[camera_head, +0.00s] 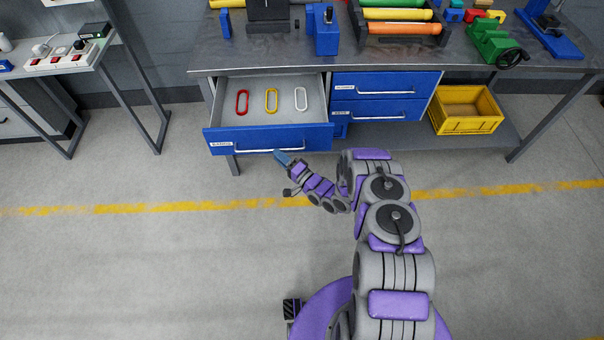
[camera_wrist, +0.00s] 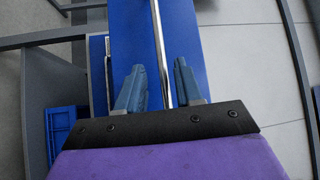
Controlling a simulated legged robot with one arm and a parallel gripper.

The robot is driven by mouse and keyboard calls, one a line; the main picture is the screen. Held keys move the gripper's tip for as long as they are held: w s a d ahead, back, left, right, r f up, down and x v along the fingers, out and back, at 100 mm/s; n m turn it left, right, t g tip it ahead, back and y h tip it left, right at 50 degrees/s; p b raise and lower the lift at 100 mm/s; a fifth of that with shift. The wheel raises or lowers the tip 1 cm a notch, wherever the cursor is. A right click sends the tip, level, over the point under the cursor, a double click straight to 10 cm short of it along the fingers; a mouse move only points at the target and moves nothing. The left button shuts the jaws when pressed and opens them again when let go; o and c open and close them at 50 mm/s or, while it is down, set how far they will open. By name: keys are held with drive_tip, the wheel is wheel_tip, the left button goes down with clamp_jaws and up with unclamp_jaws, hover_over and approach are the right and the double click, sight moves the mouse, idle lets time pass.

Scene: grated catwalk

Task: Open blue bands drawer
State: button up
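A blue-fronted drawer (camera_head: 305,138) on the left under the workbench stands pulled out, showing its grey inside. A red band (camera_head: 242,102), a yellow band (camera_head: 271,100) and a white band (camera_head: 301,98) lie in it, side by side. Its front has a small label at the left and a long silver handle (camera_head: 262,152). My gripper (camera_head: 282,157) is at the right part of this handle. In the wrist view, my gripper (camera_wrist: 160,66) is open, with its blue fingers on either side of the handle bar (camera_wrist: 159,40) and visible gaps. Fingertip depth is hard to judge.
Two shut blue drawers (camera_head: 385,84) are stacked to the right. A yellow crate (camera_head: 466,122) sits on the lower shelf. The workbench top (camera_head: 290,55) holds tools and colored tubes. A side table (camera_head: 60,68) stands at left. The floor in front is clear.

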drive_tip(key=p+v, duration=0.2)
drive_tip(key=v, duration=1.1)
drive_tip(key=shift+s+f, duration=0.1)
drive_tip(key=shift+f, duration=0.05)
